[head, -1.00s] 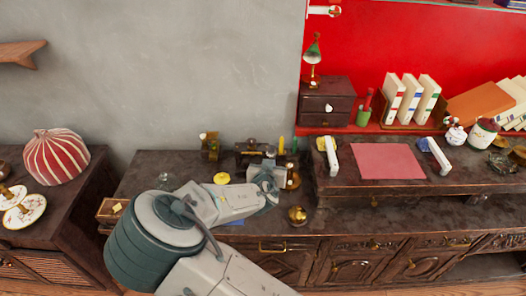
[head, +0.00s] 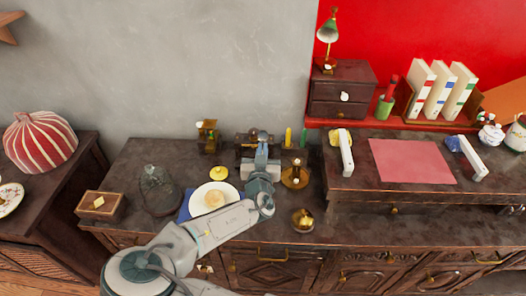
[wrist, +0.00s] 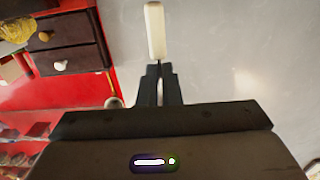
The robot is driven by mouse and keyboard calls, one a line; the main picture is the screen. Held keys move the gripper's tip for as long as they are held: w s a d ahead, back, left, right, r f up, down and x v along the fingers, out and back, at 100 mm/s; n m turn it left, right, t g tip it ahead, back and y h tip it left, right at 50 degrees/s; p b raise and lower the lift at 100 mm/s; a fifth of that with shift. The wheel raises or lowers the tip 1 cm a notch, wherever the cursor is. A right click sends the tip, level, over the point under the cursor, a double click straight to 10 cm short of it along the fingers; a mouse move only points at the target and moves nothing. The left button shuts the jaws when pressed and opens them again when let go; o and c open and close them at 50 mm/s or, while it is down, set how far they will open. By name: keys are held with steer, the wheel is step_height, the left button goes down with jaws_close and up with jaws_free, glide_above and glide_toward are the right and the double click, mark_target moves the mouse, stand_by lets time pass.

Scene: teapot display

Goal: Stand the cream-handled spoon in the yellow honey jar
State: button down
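My gripper (wrist: 159,85) shows in the wrist view with its dark fingers close together. A cream handle (wrist: 155,30) stands out beyond the fingertips, in line with them; I take it as the cream-handled spoon, held between the fingers. The spoon's bowl is hidden. In the head view my gripper (head: 262,150) is over the back of the left cabinet top, and the spoon cannot be made out there. A small round yellow thing, apparently the honey jar (head: 220,173), stands left of my gripper, behind a white plate. Its opening is too small to make out.
The white plate (head: 213,199) lies on a blue cloth. A glass dome (head: 158,190) and a wooden box (head: 101,206) stand to the left. Brass pieces (head: 302,220) and a yellow candle (head: 288,137) are near my arm. A raised desk (head: 350,178) bounds the right side.

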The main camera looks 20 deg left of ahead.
step_height(320, 180, down, 12)
steer(key=b, duration=0.9)
stand_by(0.3)
steer(key=c, duration=1.5)
jaws_free()
steer(key=shift+c, duration=0.2)
steer(key=shift+s, duration=0.1)
steer(key=b+v, duration=0.1)
steer(key=v, duration=1.2)
steer(key=shift+s, duration=0.3)
steer(key=shift+d, duration=0.15)
